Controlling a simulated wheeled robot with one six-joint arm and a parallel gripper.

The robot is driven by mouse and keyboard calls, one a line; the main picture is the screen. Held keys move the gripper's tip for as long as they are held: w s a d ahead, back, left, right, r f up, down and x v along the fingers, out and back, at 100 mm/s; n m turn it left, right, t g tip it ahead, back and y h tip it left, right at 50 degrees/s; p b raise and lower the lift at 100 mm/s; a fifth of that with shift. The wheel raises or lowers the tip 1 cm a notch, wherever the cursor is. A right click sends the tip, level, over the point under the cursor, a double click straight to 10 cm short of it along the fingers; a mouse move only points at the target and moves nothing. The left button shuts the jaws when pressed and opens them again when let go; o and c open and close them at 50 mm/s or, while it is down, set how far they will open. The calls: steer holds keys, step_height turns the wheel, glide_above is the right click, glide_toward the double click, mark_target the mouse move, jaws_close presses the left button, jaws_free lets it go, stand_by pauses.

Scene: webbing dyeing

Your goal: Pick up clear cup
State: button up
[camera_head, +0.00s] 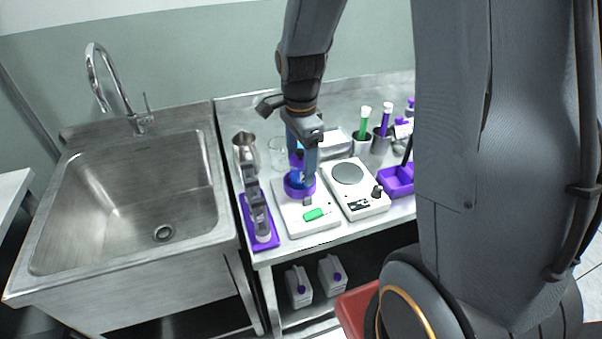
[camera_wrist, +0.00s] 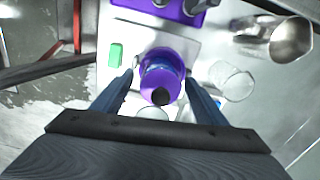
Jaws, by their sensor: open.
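A clear cup (camera_head: 278,153) stands on the steel table behind the white scale, right of the metal pitcher. It also shows in the wrist view (camera_wrist: 232,84), outside the fingers on the right. My gripper (camera_head: 302,183) is open and points down over a purple round container (camera_wrist: 161,76) on the white scale (camera_head: 309,225). In the wrist view the container lies between the fingertips (camera_wrist: 158,78); I cannot tell whether they touch it.
A hotplate (camera_head: 358,190), a purple divided tray (camera_head: 397,181) and metal cups with green and purple tubes stand right. A sink (camera_head: 140,200) adjoins the table's left edge.

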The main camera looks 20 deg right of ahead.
steer(key=shift+f, duration=0.7)
steer(key=c, duration=1.3)
